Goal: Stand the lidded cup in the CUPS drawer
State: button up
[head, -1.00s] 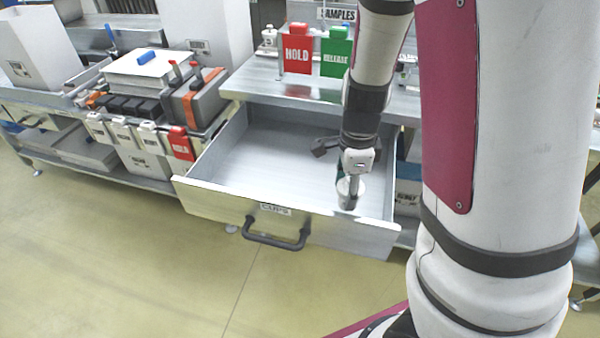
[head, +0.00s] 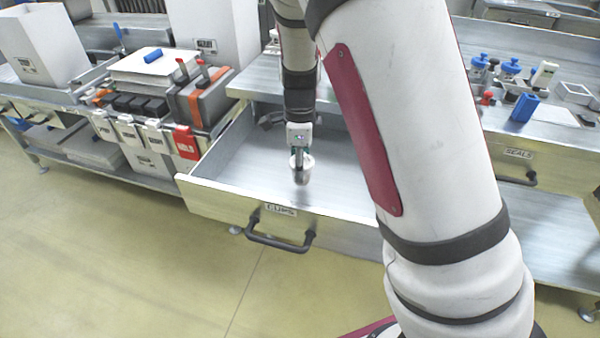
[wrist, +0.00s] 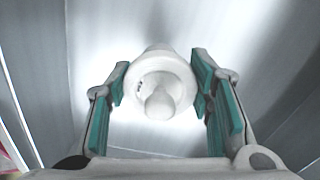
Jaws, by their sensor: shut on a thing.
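The lidded cup (head: 301,173) is a small grey cup with a pale lid. It hangs under my gripper (head: 299,158), inside the outline of the open CUPS drawer (head: 231,197). In the wrist view the round lid with its knob (wrist: 160,100) sits between the green finger pads of my gripper (wrist: 162,88), which is shut on the cup. The cup looks roughly upright. Whether its base touches the drawer floor cannot be told. The drawer is pulled out, its label and black handle facing front, and its visible floor looks bare.
My arm covers the right part of the drawer. A bench with a grey case (head: 200,98) and a red tag (head: 186,143) stands to the left. Blue-topped items (head: 509,68) stand on the right bench, above the SEALS drawer (head: 510,170). The floor in front is clear.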

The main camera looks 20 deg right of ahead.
jog(key=shift+f+b, duration=0.35)
jog(key=shift+f, duration=1.2)
jog(key=shift+f, duration=0.15)
jog(key=o, duration=1.2)
